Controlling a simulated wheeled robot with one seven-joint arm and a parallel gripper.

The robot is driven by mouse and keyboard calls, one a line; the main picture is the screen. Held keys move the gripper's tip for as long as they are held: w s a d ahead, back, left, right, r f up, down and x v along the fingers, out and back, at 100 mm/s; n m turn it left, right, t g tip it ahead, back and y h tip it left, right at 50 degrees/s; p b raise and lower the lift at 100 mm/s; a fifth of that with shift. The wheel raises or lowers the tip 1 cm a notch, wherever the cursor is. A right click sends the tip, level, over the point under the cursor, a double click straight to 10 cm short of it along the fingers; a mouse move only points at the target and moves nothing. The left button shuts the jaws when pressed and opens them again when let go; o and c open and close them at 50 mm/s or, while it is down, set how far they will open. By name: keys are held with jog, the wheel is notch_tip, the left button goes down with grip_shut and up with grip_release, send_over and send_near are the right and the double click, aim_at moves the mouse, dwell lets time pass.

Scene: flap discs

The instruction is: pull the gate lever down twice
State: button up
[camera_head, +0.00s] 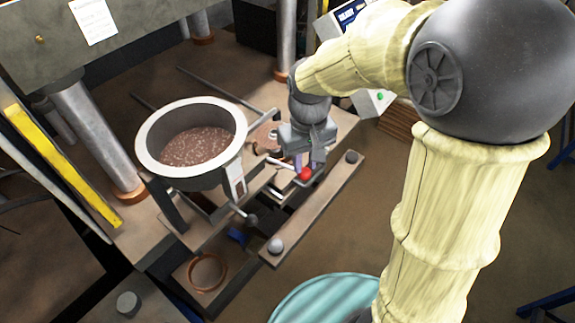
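My gripper (304,164) points down beside the hopper, at the right side of the machine. A red ball knob (306,174) shows right at its fingertips; it looks like the end of the gate lever. The lever's rod is mostly hidden behind the gripper and the frame. I cannot tell whether the fingers are closed on the knob or only around it. The round hopper (146,140) has a pale rim and holds brown grainy material.
A flat bar (318,208) with a grey knob at each end lies in front of the gripper. A dark-knobbed rod (252,219) sticks out below the hopper. A copper-coloured ring (207,271) lies in a low tray. Steel columns (95,135) stand behind. A teal round object (325,300) is at the bottom.

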notch_tip(320, 180, down, 9)
jog(key=b, duration=0.6)
dwell(1.0)
jog(key=shift+r, duration=0.1)
notch_tip(320, 180, up, 11)
jog(key=p, duration=0.9)
dwell(0.3)
jog(key=shift+f, duration=0.2)
dwell(0.5)
jog(key=s+d+f+m+t, duration=0.1)
jog(key=s+d+m, duration=0.15)
jog(key=d, duration=0.35)
jog(key=s+d+f+m+t, duration=0.1)
jog(key=s+d+f+m, duration=0.15)
jog(key=d, duration=0.25)
notch_tip(320, 180, down, 8)
jog(key=s+b, duration=0.1)
jog(key=b, duration=0.6)
jog(key=shift+d+r+n+t+b, duration=0.25)
jog(key=shift+d+n+t+b, duration=0.05)
jog(key=shift+d+b, duration=0.1)
